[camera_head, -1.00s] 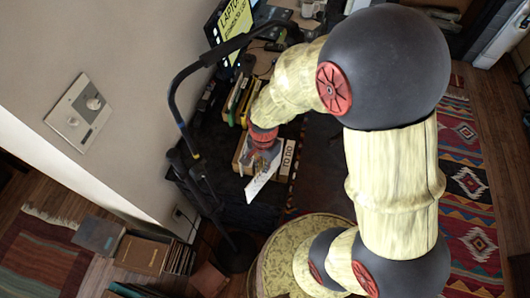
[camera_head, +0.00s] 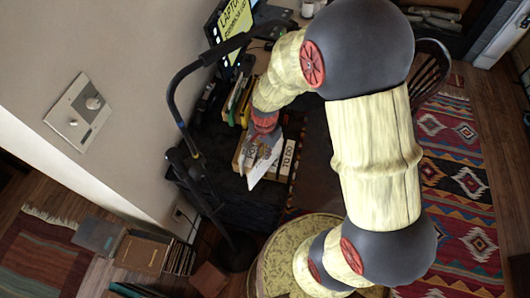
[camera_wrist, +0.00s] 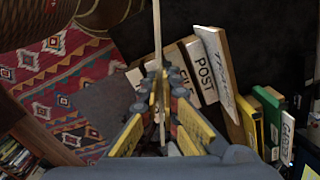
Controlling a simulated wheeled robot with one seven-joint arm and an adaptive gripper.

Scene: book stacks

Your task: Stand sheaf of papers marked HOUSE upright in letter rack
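My gripper (camera_wrist: 160,82) is shut on a thin pale sheaf of papers (camera_wrist: 157,45), seen edge-on in the wrist view. In the head view the sheaf (camera_head: 262,168) hangs below my gripper (camera_head: 264,140), beside the letter rack. Its marking cannot be read in either view. The wooden letter rack (camera_wrist: 236,128) is just right of the sheaf in the wrist view, with white labels; POST and FILE are readable. In the head view the rack's TO DO label (camera_head: 287,158) shows, and my gripper and the sheaf hide part of the rack. I cannot tell whether sheaf and rack touch.
Several upright books or binders (camera_wrist: 270,118), yellow and green, stand right of the rack. A black lamp arm (camera_head: 178,90) rises left of the desk. A monitor (camera_head: 232,22) stands at the back. A round yellowish stool or drum (camera_head: 285,250) is near the desk's front.

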